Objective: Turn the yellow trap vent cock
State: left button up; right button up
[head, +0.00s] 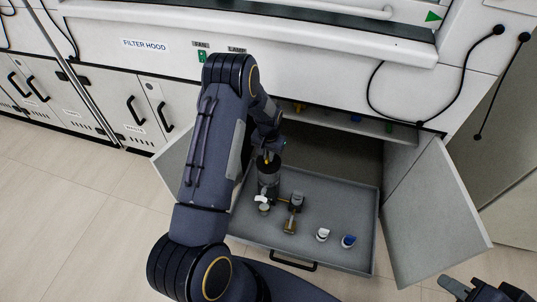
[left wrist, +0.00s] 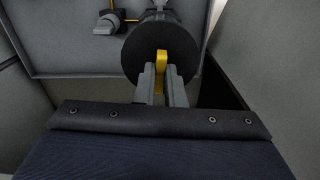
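The yellow trap vent cock (left wrist: 162,61) stands up on the round black top of a dark cylindrical trap (head: 268,178). The trap is on the grey pull-out tray (head: 335,212) below the hood. My left gripper (left wrist: 161,80) has a finger on each side of the cock, and the yellow fills the narrow gap between them. In the head view, my left gripper (head: 268,152) is just above the trap, partly hidden by my arm. My right gripper (head: 484,290) is at the bottom right corner, with its fingers apart and empty, away from the tray.
Brass and grey fittings (head: 291,226), a white-topped knob (head: 322,235) and a blue-topped knob (head: 348,241) are on the tray. The open cabinet door (head: 435,215) stands to the right, another (head: 172,165) to the left. The cabinet's upper edge (head: 350,125) is close above.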

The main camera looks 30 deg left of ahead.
pick_arm(q)
jog(key=shift+m, duration=0.4)
grip_shut()
jog(key=m+b, duration=0.1)
jog(key=m, duration=0.2)
jog(key=m+b, duration=0.1)
jog(key=m, duration=0.3)
jog(key=shift+m, duration=0.3)
jog(key=m, duration=0.8)
jog(key=shift+m, duration=0.4)
jog(key=o, duration=0.6)
grip_release()
jog(key=shift+o, duration=0.2)
